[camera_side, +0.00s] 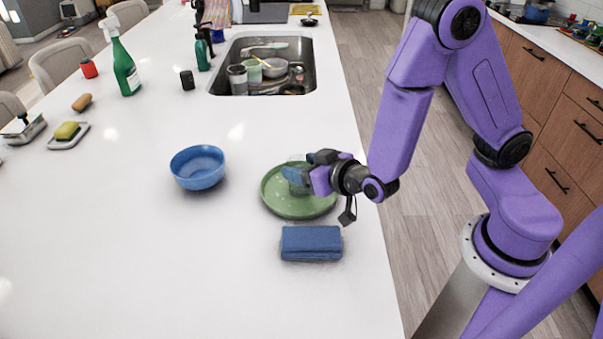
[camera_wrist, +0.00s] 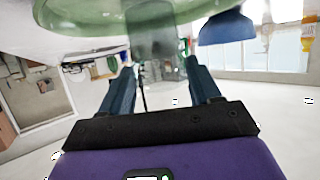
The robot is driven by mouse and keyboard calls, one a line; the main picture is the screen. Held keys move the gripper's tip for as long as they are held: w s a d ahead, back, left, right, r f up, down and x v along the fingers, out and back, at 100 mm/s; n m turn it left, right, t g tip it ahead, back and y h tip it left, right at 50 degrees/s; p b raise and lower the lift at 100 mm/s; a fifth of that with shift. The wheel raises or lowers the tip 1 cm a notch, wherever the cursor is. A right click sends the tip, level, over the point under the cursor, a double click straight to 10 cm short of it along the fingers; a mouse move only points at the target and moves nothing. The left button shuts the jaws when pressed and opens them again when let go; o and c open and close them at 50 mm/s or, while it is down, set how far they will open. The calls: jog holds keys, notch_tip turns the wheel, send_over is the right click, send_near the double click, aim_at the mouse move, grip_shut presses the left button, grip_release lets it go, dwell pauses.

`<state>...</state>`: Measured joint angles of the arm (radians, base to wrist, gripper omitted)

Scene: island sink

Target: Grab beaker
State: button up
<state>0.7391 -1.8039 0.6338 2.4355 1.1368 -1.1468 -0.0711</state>
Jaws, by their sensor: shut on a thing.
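The clear beaker (camera_side: 298,189) is at the green plate (camera_side: 291,211), partly hidden by my gripper in the side view. In the wrist view, which looks upside down, the see-through beaker (camera_wrist: 152,38) shows between the two blue fingers, in front of the green plate (camera_wrist: 85,17). My gripper (camera_side: 296,176) reaches in low from the right over the plate and is shut on the beaker; its fingers show in the wrist view (camera_wrist: 158,66). I cannot tell whether the beaker's base touches the plate.
A blue bowl (camera_side: 198,168) stands left of the plate. A folded blue cloth or pad (camera_side: 311,243) lies just in front of it. The sink (camera_side: 264,70) with dishes is behind. A green spray bottle (camera_side: 125,72) stands at the back left. The front-left counter is clear.

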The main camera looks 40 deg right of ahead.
jog(key=shift+r, duration=0.15)
notch_tip(320, 180, up, 10)
jog(key=shift+f, duration=0.25)
dwell(1.0)
